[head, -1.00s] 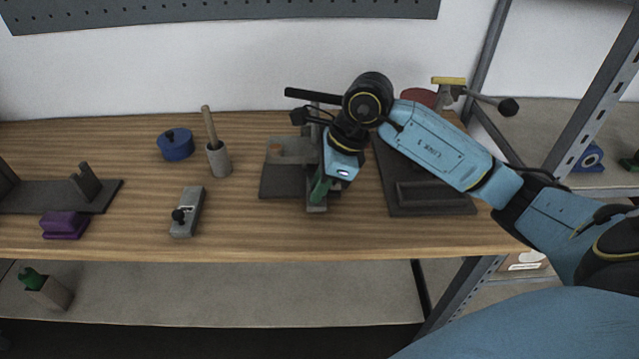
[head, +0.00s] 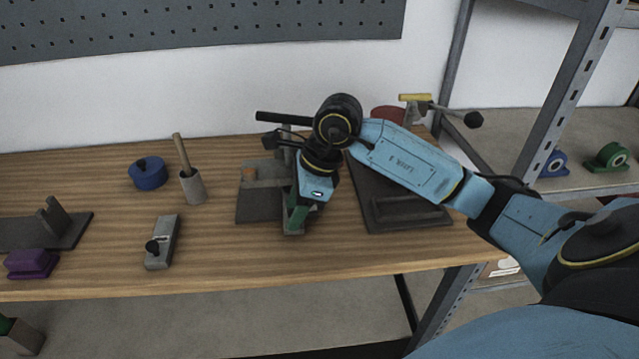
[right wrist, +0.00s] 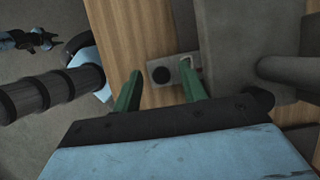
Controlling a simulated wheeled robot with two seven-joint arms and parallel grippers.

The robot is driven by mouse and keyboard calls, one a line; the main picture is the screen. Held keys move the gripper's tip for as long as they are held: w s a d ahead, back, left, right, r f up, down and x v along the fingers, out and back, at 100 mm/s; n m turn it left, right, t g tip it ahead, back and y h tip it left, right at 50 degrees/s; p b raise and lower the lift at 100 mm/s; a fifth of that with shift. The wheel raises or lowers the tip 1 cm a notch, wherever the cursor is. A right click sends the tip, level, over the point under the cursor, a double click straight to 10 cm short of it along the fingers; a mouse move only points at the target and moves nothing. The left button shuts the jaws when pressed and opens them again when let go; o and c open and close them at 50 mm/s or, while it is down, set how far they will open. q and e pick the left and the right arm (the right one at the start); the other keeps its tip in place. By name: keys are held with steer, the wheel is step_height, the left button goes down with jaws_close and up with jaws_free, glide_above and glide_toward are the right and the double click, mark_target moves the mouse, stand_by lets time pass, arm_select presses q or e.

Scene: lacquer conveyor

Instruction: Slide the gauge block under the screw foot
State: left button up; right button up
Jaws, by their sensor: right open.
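A dark grey fixture (head: 258,207) with a flat base and a raised grey bar stands mid-table, partly hidden by my right arm. My right gripper (head: 297,216) is open, with green fingers pointing down at the fixture's right front side. In the right wrist view the two green fingers (right wrist: 160,85) are apart. A light grey piece with a round black spot (right wrist: 163,73) shows beyond and between them. A grey block with a black knob (head: 162,240) lies left of the fixture; I cannot tell if it is the same piece. The screw foot is not clearly visible.
A purple block (head: 32,264) lies at the far left. A dark board (head: 405,212) is right of my gripper. Bare wood lies between the knobbed block and fixture.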

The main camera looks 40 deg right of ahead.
steer(key=p+v, duration=0.1)
steer(key=v, duration=0.2)
steer(key=shift+r, duration=0.2)
steer(key=s+d+b, duration=0.2)
steer(key=d, duration=0.1)
steer(key=s+d+f+b, duration=0.1)
steer(key=d, duration=0.1)
steer(key=shift+s+d, duration=0.2)
steer(key=shift+d, duration=0.05)
steer(key=shift+s+d+b, duration=0.65)
steer(key=shift+d+b, duration=0.35)
steer(key=shift+b, duration=0.25)
steer(key=shift+s+d+r+b, duration=0.1)
steer(key=shift+s+d+b, duration=0.3)
steer(key=shift+d+b, duration=0.5)
steer(key=b, duration=0.2)
steer(key=shift+s+d+b, duration=0.3)
steer(key=shift+s+b, duration=0.05)
steer(key=shift+s, duration=0.05)
arm_select(q)
steer(key=w+r, duration=0.3)
steer(key=w, duration=0.5)
steer(key=w+r+t, duration=0.1)
steer(key=w+r, duration=0.1)
steer(key=w, duration=0.5)
steer(key=shift+w+r+n, duration=0.3)
steer(key=shift+w+r, duration=0.1)
arm_select(e)
steer(key=shift+s+d+r, duration=0.1)
steer(key=shift+r, duration=0.05)
